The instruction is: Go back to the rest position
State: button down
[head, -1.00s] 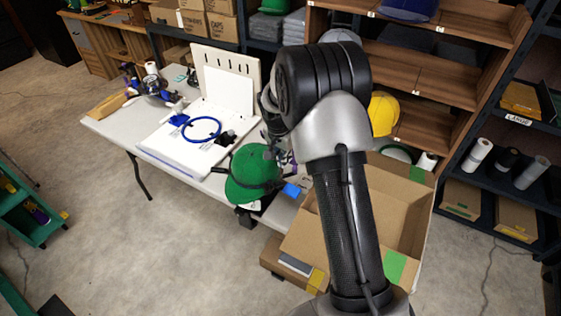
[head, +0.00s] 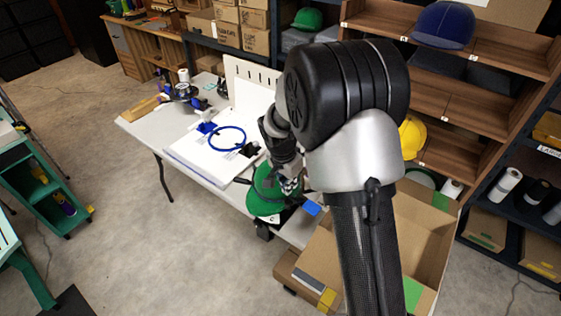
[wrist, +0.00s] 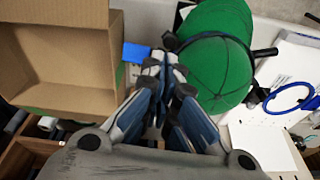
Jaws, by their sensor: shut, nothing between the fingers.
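My gripper (head: 290,186) is shut and empty. In the head view it is partly hidden behind my arm and overlaps the green cap (head: 264,200). In the wrist view the closed fingertips (wrist: 163,62) point at the space between the cap (wrist: 218,75) and a blue patch (wrist: 137,53). The cap is at the front edge of the white table (head: 150,128), with a dark bar across it. I cannot tell whether the fingers touch the cap.
An open cardboard box (head: 425,225) stands right of the cap; it also shows in the wrist view (wrist: 60,50). A white machine bed with a blue hoop (head: 228,138) lies left of the cap. Wooden shelves (head: 450,105) rise behind. Open floor (head: 130,235) is at left.

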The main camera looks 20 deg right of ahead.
jog(key=shift+r, duration=0.1)
jog(key=s+a+r+n+t, duration=0.1)
jog(key=s+r+n, duration=0.1)
jog(key=s+r, duration=0.5)
jog(key=s+a+r+n+t, duration=0.1)
jog(key=s+r+n, duration=0.3)
jog(key=r, duration=0.6)
jog(key=s+a+r+n+y, duration=0.1)
jog(key=s+r+n, duration=0.1)
jog(key=s, duration=0.7)
jog(key=s+a+r+n+t, duration=0.1)
jog(key=s+r+n, duration=0.1)
jog(key=s, duration=0.7)
jog(key=shift+s+a+n+y, duration=0.2)
jog(key=shift+s+n+y, duration=0.15)
jog(key=shift+n, duration=0.45)
